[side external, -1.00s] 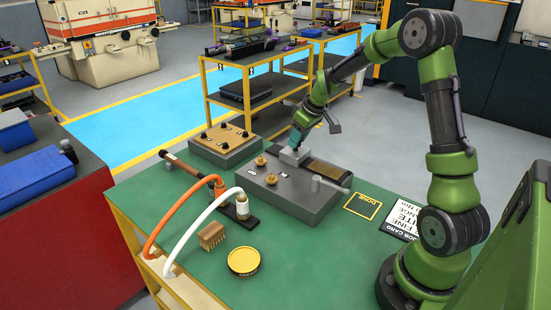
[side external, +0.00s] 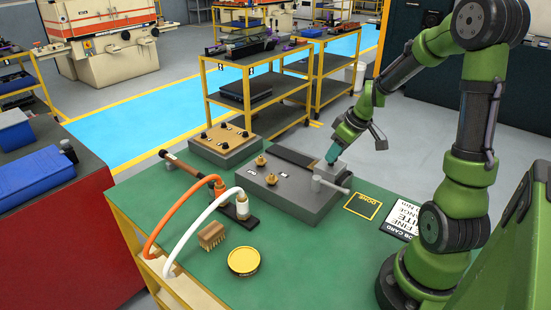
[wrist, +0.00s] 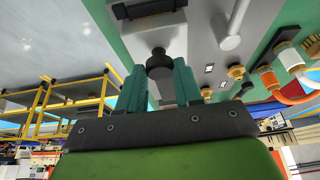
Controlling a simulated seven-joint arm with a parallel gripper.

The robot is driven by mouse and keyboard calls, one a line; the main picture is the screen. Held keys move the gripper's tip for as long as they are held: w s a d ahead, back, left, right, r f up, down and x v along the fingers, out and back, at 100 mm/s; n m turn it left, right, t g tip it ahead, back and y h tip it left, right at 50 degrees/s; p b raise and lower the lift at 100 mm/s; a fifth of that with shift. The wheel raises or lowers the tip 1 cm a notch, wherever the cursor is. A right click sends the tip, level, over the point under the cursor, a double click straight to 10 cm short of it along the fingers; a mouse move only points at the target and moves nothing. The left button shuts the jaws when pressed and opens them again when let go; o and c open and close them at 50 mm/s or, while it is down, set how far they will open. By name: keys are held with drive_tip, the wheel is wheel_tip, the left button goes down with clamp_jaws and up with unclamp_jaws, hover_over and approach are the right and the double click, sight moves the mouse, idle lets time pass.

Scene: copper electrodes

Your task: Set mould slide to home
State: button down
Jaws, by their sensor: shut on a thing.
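The mould slide, a light grey block (side external: 331,168), sits near the right end of the track on the grey bench unit (side external: 305,207). A dark strip of track (side external: 294,157) lies bare to its left. My gripper (side external: 331,155) reaches down to the slide from above. In the wrist view, my teal fingers (wrist: 160,85) are shut on the slide's black knob (wrist: 160,63), one finger on each side. Two small pale labels (side external: 284,176) lie on the unit's top; their text is too small to read.
A grey handle (side external: 330,187) sticks out at the unit's right, close to the slide. Brass fittings (side external: 271,179) stand at its left. The orange hose (side external: 182,210) and white hose (side external: 202,224) arch further left.

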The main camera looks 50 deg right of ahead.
drive_tip(key=c, duration=0.8)
unclamp_jaws()
drive_tip(key=shift+s, duration=0.15)
drive_tip(key=shift+o, duration=0.2)
drive_tip(key=v, duration=1.6)
drive_tip(key=shift+r, duration=0.4)
drive_tip(key=s+a+f+m+t+y, duration=0.1)
drive_tip(key=a+m, duration=0.3)
drive_tip(key=a, duration=1.9)
drive_tip(key=shift+s+a+f+t+y, duration=0.15)
drive_tip(key=shift+s+f+t+y, duration=0.15)
drive_tip(key=shift+t+y, duration=0.35)
